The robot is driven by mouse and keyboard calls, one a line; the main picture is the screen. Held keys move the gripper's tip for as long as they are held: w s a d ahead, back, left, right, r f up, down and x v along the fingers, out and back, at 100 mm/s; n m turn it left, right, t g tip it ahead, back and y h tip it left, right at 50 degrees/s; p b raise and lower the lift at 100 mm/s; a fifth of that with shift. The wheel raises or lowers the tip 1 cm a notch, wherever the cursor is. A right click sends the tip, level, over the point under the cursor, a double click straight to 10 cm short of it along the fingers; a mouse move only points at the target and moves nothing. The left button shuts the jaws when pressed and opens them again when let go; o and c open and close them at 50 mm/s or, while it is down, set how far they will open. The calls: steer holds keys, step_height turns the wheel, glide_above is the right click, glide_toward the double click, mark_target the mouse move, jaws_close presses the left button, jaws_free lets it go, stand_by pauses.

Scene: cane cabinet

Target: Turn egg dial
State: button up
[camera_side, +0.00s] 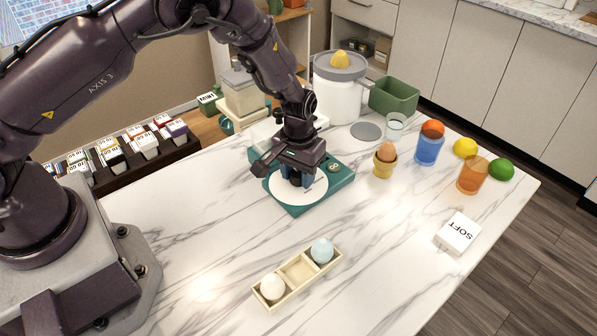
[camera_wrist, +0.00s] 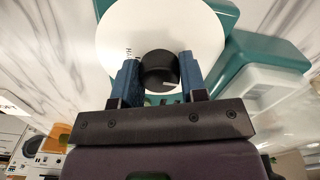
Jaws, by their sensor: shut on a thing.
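The egg dial is a teal base (camera_side: 335,180) with a white round face (camera_side: 285,192) on the marble counter. It also shows in the wrist view, with the white face (camera_wrist: 185,20) and a black knob (camera_wrist: 158,70) at its middle. My gripper (camera_side: 296,177) reaches down over the face. In the wrist view its two blue fingers (camera_wrist: 157,78) stand on either side of the black knob and are shut on it. Most of the markings on the face are hidden or too small to read. A white block (camera_side: 457,233) marked SOFT lies at the right.
A wooden tray (camera_side: 298,272) holds a white egg and a pale blue egg in front. A brown egg sits in a yellow cup (camera_side: 383,167) right of the dial. Glasses and fruit stand further right; a white juicer (camera_side: 338,90) stands behind. The counter's front is mostly clear.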

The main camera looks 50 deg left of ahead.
mark_target(298, 172)
steer(key=shift+n, duration=0.5)
steer(key=o, duration=0.9)
steer(key=shift+r, duration=0.1)
step_height(298, 172, up, 13)
steer(key=shift+f, duration=0.1)
